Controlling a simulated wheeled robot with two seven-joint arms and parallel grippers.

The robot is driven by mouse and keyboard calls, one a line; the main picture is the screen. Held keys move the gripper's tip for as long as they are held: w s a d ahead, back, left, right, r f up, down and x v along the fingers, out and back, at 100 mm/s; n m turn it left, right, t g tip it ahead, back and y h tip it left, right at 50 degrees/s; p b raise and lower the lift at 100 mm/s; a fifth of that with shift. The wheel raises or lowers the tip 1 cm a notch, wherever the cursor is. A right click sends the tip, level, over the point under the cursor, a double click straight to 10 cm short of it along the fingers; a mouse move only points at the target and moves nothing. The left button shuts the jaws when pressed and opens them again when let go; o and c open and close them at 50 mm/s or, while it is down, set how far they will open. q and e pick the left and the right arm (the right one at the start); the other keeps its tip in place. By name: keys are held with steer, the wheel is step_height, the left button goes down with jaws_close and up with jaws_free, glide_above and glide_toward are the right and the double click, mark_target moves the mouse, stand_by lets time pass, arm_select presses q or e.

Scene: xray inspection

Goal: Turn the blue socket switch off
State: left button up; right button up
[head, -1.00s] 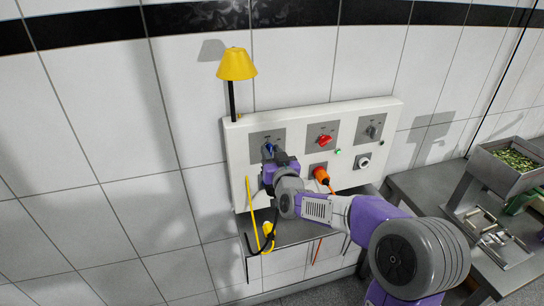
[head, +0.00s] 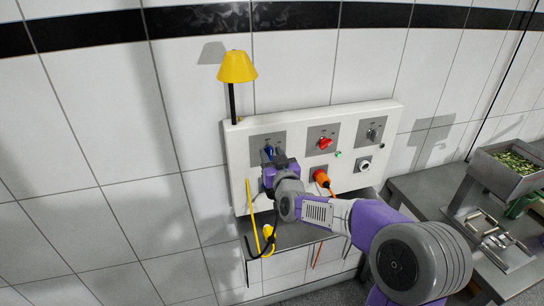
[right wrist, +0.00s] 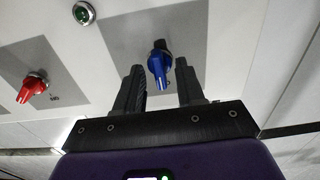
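The blue socket switch (head: 268,151) is a knob on a grey plate at the left of the white wall panel (head: 240,165). In the right wrist view the blue switch (right wrist: 158,68) has its handle pointing toward the picture's bottom. My right gripper (head: 277,160) is in front of the panel, partly covering the plate. In the right wrist view the right gripper (right wrist: 160,78) is open, with one finger on each side of the blue switch and visible gaps between. I cannot tell how far the tips are from the panel. My left gripper is not in view.
A red switch (head: 325,142) and a grey switch (head: 372,134) are to the right on the panel. An orange plug (head: 321,177) is below the red one. A yellow lamp (head: 237,67) stands at the panel's upper left. A yellow cable (head: 252,210) hangs below.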

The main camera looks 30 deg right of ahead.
steer(key=v, duration=0.7)
steer(key=shift+s, duration=0.3)
stand_by(0.3)
